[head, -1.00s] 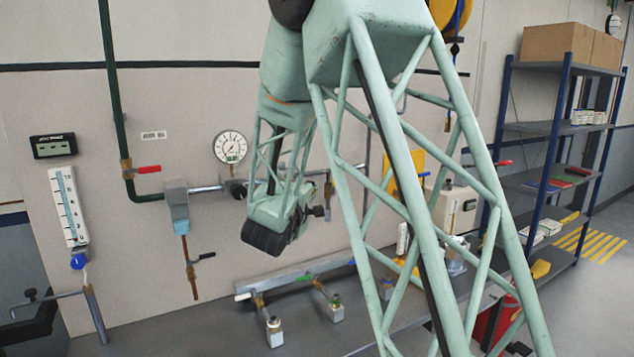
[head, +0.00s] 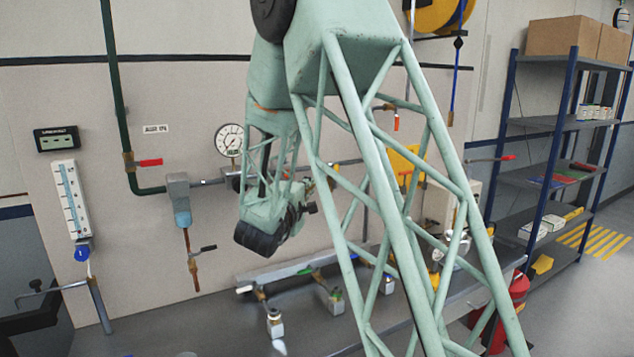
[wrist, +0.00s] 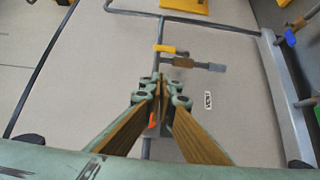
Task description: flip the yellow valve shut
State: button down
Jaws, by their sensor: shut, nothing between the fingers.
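The yellow valve handle (wrist: 168,50) shows in the wrist view as a short bar lying crosswise near a grey pipe on the pale wall panel. A brass valve body (wrist: 183,62) with a grey end sits just right of and below it. My gripper (wrist: 160,80) is shut and empty, its fingertips below the yellow handle in the picture. Whether they touch anything there is not clear. An orange-red part (wrist: 152,120) shows behind the fingers. In the head view my arm's lattice links cover much of the area, and I cannot surely pick out the yellow valve there.
A red-handled valve (head: 148,162) is on the green pipe at left, near a round gauge (head: 229,140). A pipe rail (head: 290,273) with small valves runs low along the wall. A blue shelf rack (head: 545,150) stands at right.

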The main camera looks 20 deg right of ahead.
jog(key=s+d+b+x, duration=0.1)
jog(key=d+x, duration=0.1)
jog(key=x, duration=1)
jog(key=shift+s, duration=0.25)
jog(key=shift+d+f, duration=0.1)
jog(key=shift+d, duration=0.05)
jog(key=shift+d, duration=0.25)
dwell(0.3)
jog(key=shift+a, duration=0.1)
